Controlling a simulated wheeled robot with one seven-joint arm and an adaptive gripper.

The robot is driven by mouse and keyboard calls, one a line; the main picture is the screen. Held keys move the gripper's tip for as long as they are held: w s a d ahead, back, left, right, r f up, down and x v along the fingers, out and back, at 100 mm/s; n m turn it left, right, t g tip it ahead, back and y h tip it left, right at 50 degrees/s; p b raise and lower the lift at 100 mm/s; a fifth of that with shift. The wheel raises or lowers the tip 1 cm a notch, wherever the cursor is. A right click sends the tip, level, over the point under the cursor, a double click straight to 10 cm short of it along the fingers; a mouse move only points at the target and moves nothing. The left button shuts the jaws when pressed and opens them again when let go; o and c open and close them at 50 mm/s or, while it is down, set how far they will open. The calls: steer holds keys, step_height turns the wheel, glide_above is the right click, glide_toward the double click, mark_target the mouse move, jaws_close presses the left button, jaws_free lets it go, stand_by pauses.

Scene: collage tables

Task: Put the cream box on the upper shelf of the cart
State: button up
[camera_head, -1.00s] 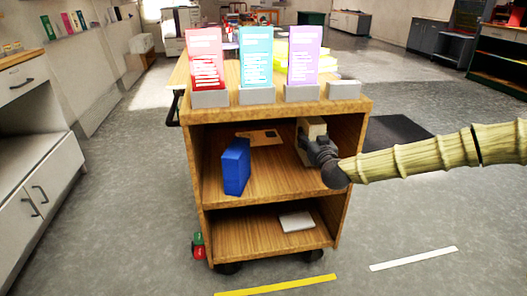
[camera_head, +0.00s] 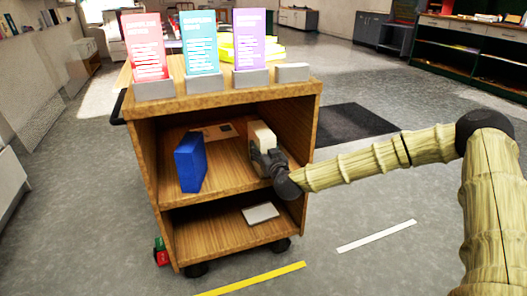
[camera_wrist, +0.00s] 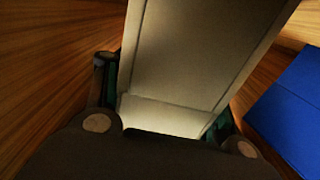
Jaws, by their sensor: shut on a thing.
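The cream box (camera_head: 261,134) stands upright at the right side of the upper shelf (camera_head: 226,174) of the wooden cart. My gripper (camera_head: 266,160) is shut on the lower part of the cream box, reaching in from the cart's open front. In the wrist view the cream box (camera_wrist: 195,55) fills the middle, between the two fingers (camera_wrist: 165,130). The box's underside is hidden, so I cannot tell whether it touches the shelf.
A blue box (camera_head: 190,162) stands left on the same shelf; it also shows in the wrist view (camera_wrist: 290,110). A flat brown piece (camera_head: 214,131) lies behind. A light flat item (camera_head: 261,213) lies on the lower shelf. Card holders (camera_head: 202,84) line the cart top.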

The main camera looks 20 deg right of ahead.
steer(key=shift+r, duration=0.15)
steer(key=o, duration=1.5)
